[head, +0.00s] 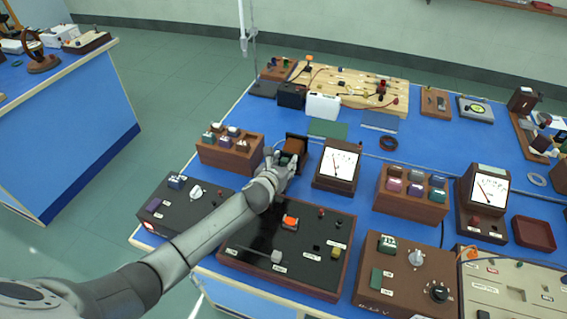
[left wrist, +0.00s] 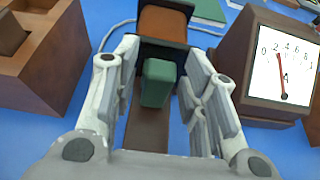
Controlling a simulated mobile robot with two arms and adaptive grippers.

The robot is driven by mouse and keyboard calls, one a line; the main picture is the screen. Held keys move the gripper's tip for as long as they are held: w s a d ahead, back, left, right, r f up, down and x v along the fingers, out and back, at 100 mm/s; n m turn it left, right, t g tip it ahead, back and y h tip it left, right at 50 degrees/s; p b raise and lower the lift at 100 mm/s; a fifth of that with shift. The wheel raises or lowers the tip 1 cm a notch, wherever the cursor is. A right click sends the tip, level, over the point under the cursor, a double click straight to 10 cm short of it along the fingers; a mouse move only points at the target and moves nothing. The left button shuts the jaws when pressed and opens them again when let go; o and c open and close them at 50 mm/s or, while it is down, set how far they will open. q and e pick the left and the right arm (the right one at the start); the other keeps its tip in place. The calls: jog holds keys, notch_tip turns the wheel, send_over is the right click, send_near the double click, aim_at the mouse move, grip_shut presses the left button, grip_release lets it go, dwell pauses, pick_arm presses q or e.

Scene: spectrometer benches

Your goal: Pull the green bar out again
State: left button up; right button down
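The green bar (left wrist: 157,82) shows in the left wrist view, end toward me, at the near black end plate of an orange-brown coil (left wrist: 163,22). How far it sits inside the coil is hidden. My left gripper (left wrist: 161,68) is open, with one finger on each side of the bar and a visible gap on both sides. In the head view my left gripper (head: 284,160) is in front of the coil (head: 296,145), and the bar cannot be made out clearly there. My right gripper is in neither view.
A brown block box (head: 228,157) stands left of the coil and a dial meter (head: 337,168) stands close on its right. A black-topped switch panel (head: 290,246) lies below my left arm. A green mat (head: 327,128) lies behind the coil. Blue bench top shows between them.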

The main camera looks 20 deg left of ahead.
pick_arm(q)
grip_shut()
jog(key=shift+s+p, duration=0.35)
jog(key=shift+s, duration=0.05)
jog(key=s+p, duration=0.1)
jog(key=s, duration=0.2)
jog(key=shift+s+a+p, duration=0.1)
jog(key=shift+s+p, duration=0.2)
jog(key=shift+p, duration=0.05)
jog(key=shift+s, duration=0.2)
jog(key=shift+f, duration=0.15)
jog(key=shift+c, duration=0.7)
grip_release()
jog(key=o, duration=0.4)
jog(key=shift+s, duration=0.1)
